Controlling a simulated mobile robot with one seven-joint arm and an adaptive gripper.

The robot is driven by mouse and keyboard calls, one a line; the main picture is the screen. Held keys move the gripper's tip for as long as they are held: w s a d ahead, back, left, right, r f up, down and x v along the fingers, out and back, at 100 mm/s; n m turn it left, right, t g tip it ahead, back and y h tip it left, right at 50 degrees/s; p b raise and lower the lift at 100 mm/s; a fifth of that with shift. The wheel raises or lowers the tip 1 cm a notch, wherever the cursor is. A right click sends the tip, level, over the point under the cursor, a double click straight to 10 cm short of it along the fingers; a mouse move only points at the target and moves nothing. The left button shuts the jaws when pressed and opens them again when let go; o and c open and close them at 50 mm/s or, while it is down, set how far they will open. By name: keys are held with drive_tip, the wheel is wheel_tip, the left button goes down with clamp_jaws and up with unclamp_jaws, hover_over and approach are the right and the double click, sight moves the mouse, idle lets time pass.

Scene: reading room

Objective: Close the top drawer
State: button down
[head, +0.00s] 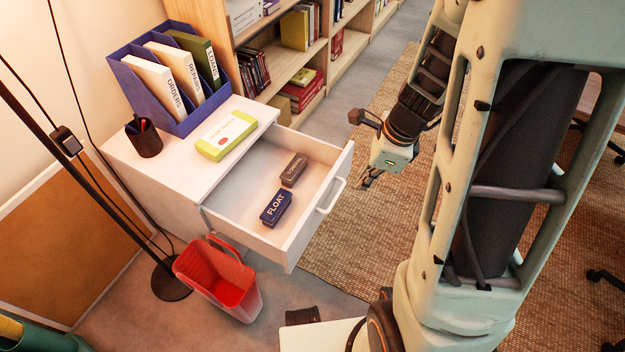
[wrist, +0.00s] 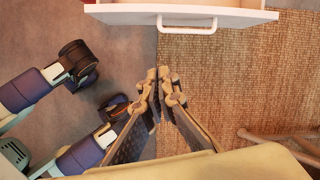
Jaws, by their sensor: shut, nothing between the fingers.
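The top drawer (head: 300,232) of the white cabinet (head: 170,175) is pulled far out. In the wrist view the handle (wrist: 187,27) shows at the top, ahead of my fingers. My gripper (head: 366,182) is to the right of the drawer front, apart from it. In the wrist view my gripper (wrist: 160,74) has its fingertips together and empty.
On the cabinet stand a blue file holder (head: 150,90), a dark pen cup (head: 144,139) and a green-and-white box (head: 226,135). A red bin (head: 220,280) stands on the floor below the drawer's left side. A bookshelf (head: 285,60) is behind. Woven rug (head: 335,235) lies right of the drawer.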

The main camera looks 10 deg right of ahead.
sight(320, 209)
drive_tip(key=w+a+f+m+b, duration=0.1)
drive_tip(key=a+f+b, duration=0.1)
drive_tip(key=f, duration=0.3)
drive_tip(key=w+a+f+m+b, duration=0.1)
drive_tip(key=w+a+f+b, duration=0.1)
drive_tip(key=f, duration=0.4)
drive_tip(key=w+a+f+m+b, duration=0.1)
drive_tip(key=w+a+f+b, duration=0.1)
drive_tip(key=a+f+b, duration=0.1)
drive_tip(key=shift+d+b+x, duration=0.1)
drive_tip(key=shift+b+x, duration=0.25)
drive_tip(key=shift+x, duration=0.3)
drive_tip(key=shift+d+b+x, duration=0.15)
drive_tip(key=shift+b+x, duration=0.2)
drive_tip(key=shift+x, duration=0.25)
drive_tip(key=shift+w+a, duration=0.25)
drive_tip(key=shift+a, duration=0.2)
